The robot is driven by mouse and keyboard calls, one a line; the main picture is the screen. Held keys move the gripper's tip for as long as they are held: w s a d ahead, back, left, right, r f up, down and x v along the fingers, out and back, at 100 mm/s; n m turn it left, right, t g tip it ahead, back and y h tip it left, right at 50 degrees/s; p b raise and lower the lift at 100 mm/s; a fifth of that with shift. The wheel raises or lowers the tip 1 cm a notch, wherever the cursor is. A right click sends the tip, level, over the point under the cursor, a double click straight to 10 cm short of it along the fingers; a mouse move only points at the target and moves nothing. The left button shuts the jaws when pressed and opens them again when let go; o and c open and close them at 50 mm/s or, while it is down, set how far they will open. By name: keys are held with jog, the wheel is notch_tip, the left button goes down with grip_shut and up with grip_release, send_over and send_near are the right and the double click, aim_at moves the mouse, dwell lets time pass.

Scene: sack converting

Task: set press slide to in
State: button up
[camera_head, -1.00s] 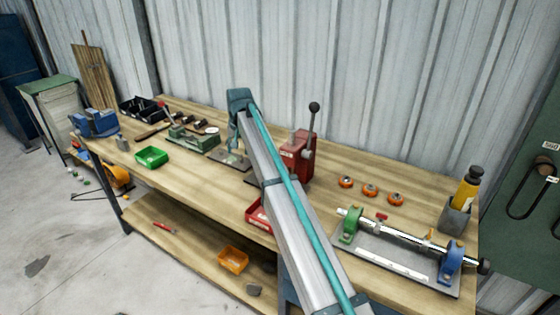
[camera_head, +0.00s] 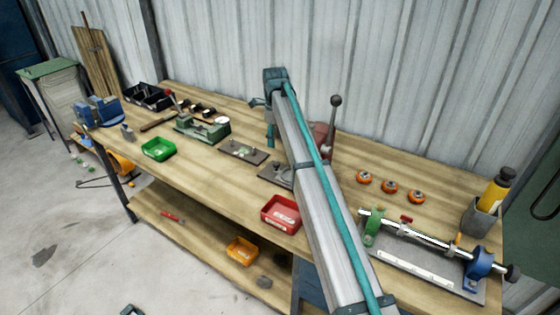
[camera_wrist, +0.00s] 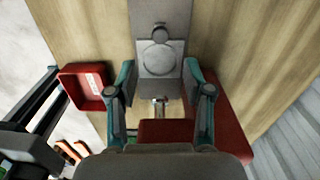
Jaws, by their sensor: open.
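The red press (camera_head: 322,134), with a black-knobbed lever, stands at the back of the bench, largely hidden behind my arm. A grey metal slide plate (camera_head: 273,172) with a round disc lies at its foot, partly covered by my arm. In the wrist view the plate (camera_wrist: 160,20) and disc (camera_wrist: 158,57) lie just beyond my fingertips, with red press parts (camera_wrist: 220,125) below and right. My gripper (camera_wrist: 160,80) is open, with a teal finger on each side of the disc and nothing held. In the head view my gripper (camera_head: 270,135) is above the plate; contact cannot be told.
A red bin (camera_head: 281,213) sits at the bench's front edge beside the plate. Another flat plate (camera_head: 243,151) lies to the left. Orange rollers (camera_head: 389,187) and a shaft fixture (camera_head: 425,248) are to the right. The press lever (camera_head: 334,115) sticks up behind my arm.

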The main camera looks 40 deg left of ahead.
aim_at(276, 163)
jog(key=shift+m, duration=0.3)
notch_tip(276, 163, down, 11)
jog(key=p, duration=0.3)
jog(key=shift+r, duration=0.1)
grip_shut()
